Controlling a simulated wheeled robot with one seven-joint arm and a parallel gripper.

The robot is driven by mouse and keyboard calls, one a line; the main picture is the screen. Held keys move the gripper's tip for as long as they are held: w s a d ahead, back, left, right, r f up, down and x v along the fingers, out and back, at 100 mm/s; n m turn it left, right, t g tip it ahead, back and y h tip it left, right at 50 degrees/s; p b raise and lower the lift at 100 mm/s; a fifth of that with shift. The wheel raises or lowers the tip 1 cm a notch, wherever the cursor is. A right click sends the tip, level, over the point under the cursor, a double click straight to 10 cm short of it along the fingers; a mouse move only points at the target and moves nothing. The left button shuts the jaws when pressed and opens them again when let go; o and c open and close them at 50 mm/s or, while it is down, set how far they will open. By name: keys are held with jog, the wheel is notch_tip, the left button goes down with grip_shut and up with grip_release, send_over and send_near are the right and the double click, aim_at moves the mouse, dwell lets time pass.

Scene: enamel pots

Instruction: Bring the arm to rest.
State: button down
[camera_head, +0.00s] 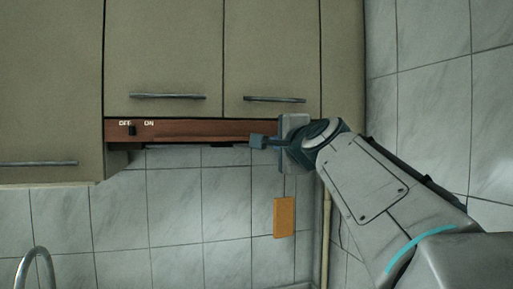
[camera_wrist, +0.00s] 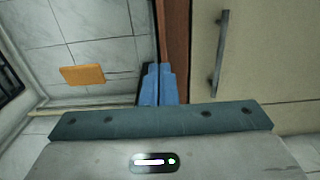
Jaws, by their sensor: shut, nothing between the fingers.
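My gripper (camera_head: 256,141) is raised in front of the wooden strip under the wall cabinets, near its right end. In the head view it points left. In the wrist view its two blue fingers (camera_wrist: 158,82) are together with nothing between them. My arm reaches in from the lower right of the head view. I cannot tell from these frames whether the fingers touch the strip.
The reddish-brown strip (camera_head: 190,130) carries a dark switch (camera_head: 131,130) by the OFF label. Cabinet doors with bar handles (camera_head: 168,96) are above. An orange board (camera_head: 284,217) hangs on the tiled wall below. A tap (camera_head: 37,258) is at the lower left.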

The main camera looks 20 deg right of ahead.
jog(key=s+a+f+n+g+y, duration=0.1)
jog(key=s+a+f+n+g, duration=0.2)
jog(key=f, duration=0.6)
jog(key=s+a+f+n+g+y, duration=0.1)
jog(key=s+a+f+n+g, duration=0.2)
jog(key=f, duration=0.6)
jog(key=s+a+f+n+g+y, duration=0.1)
jog(key=s+a+f+n+g, duration=0.2)
jog(key=f, duration=0.5)
jog(key=s+a+f+n+g+h, duration=0.1)
jog(key=s+f+n, duration=0.3)
jog(key=f, duration=0.6)
jog(key=s+a+f+n+g+h, duration=0.1)
jog(key=s+f+n+g, duration=0.3)
jog(key=s+f, duration=0.5)
jog(key=shift+s+f+n, duration=0.2)
jog(key=shift+f+n, duration=0.25)
jog(key=shift+n, duration=0.35)
